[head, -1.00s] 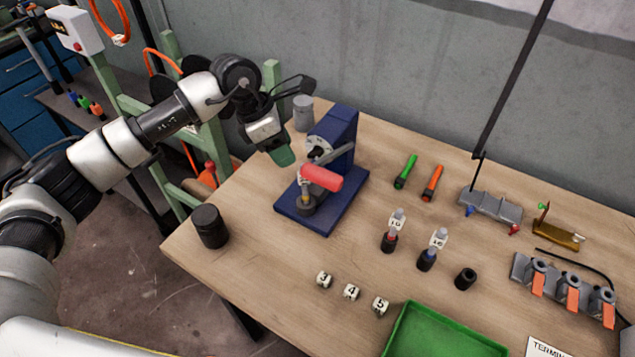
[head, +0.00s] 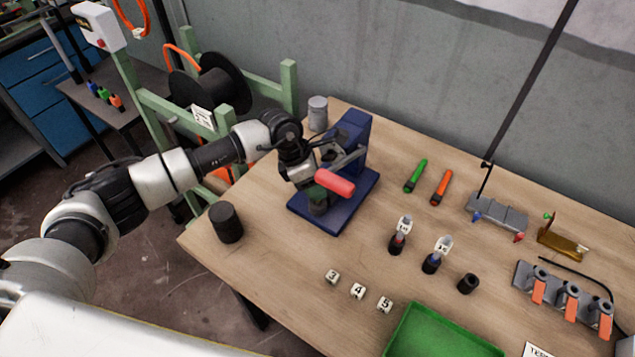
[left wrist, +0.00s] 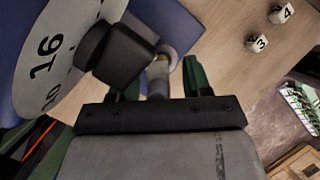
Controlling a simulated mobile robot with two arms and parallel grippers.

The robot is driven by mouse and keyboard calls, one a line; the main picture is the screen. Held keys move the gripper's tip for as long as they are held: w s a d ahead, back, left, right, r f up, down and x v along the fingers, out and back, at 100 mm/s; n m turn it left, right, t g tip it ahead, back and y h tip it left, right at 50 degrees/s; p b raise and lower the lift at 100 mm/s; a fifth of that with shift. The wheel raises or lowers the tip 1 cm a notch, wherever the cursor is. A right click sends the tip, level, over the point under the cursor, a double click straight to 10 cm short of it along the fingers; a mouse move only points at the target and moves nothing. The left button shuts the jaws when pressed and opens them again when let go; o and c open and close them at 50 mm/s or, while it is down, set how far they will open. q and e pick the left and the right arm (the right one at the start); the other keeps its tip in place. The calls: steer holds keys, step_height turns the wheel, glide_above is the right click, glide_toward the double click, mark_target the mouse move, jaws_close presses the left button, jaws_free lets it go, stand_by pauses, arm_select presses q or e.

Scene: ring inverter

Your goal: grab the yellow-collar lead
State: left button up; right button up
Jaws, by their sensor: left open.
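My left gripper (head: 317,196) is at the blue press (head: 347,205), beside its red handle (head: 334,182). In the left wrist view its green-tipped fingers (left wrist: 160,85) are apart. A pale grey stem (left wrist: 158,80) shows between them, with a dull yellowish ring (left wrist: 168,52) at its far end. This may be the yellow-collar lead; I cannot tell whether the fingers touch it. In the head view the gripper hides this spot. The press's numbered dial (left wrist: 45,55) is close by. My right gripper is not in view.
Two labelled leads, one with a red collar (head: 397,243) and one with a blue collar (head: 431,262), stand to the right beside an empty black holder (head: 468,284). Numbered cubes (head: 358,290), a green tray (head: 440,335) and a black cup (head: 226,222) are nearer.

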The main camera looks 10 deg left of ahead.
arm_select(q)
jaws_close()
steer(key=shift+r, duration=0.1)
